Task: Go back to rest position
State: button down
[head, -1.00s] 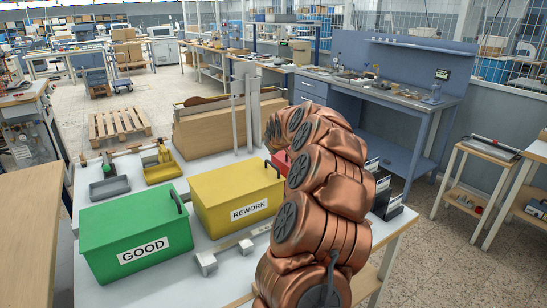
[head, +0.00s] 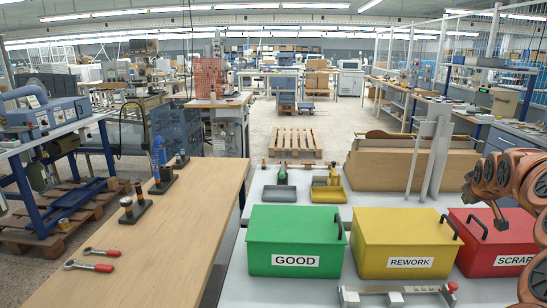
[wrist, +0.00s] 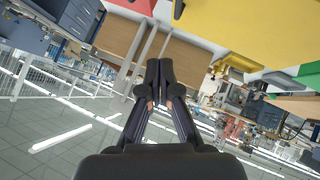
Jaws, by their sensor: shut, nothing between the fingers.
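My gripper (wrist: 158,68) shows in the wrist view with its two dark fingers together and nothing between them. It is in free air, apart from any object. In the head view my copper-coloured arm is at the right edge, above and in front of the red SCRAP box (head: 482,240); I cannot make out the fingers there. The yellow REWORK box (head: 400,240) and the green GOOD box (head: 292,240) stand closed on the white table (head: 235,285). The wrist view is upside down, with a yellow surface (wrist: 245,30) at its top.
A wooden bench (head: 165,230) on the left carries red-handled tools (head: 92,266) and small dark stands. A metal bar fixture (head: 395,297) lies in front of the boxes. Small trays (head: 279,194) and a wooden case (head: 400,165) are behind. A pallet (head: 295,143) is on the floor.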

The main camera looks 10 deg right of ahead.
jog(key=a+f+n+y, duration=0.15)
jog(key=a+y, duration=0.25)
jog(key=a, duration=1.6)
jog(key=s+a+f+g+y, duration=0.1)
jog(key=s+a+f+g, duration=0.15)
jog(key=a, duration=0.45)
jog(key=s+a+f+g, duration=0.1)
jog(key=s+a, duration=0.2)
jog(key=a, duration=0.4)
jog(key=s+a+f+g, duration=0.2)
jog(key=s+a, duration=0.3)
jog(key=s, duration=0.4)
jog(key=s+a+f+g, duration=0.2)
jog(key=s+a+f, duration=0.1)
jog(key=s, duration=0.7)
jog(key=s+a+f+g+y, duration=0.1)
jog(key=s+a+f+g, duration=0.1)
jog(key=s+a, duration=0.4)
jog(key=s+f, duration=0.1)
jog(key=s, duration=0.2)
jog(key=shift+s+a+m, duration=0.35)
jog(key=shift+s+f, duration=0.1)
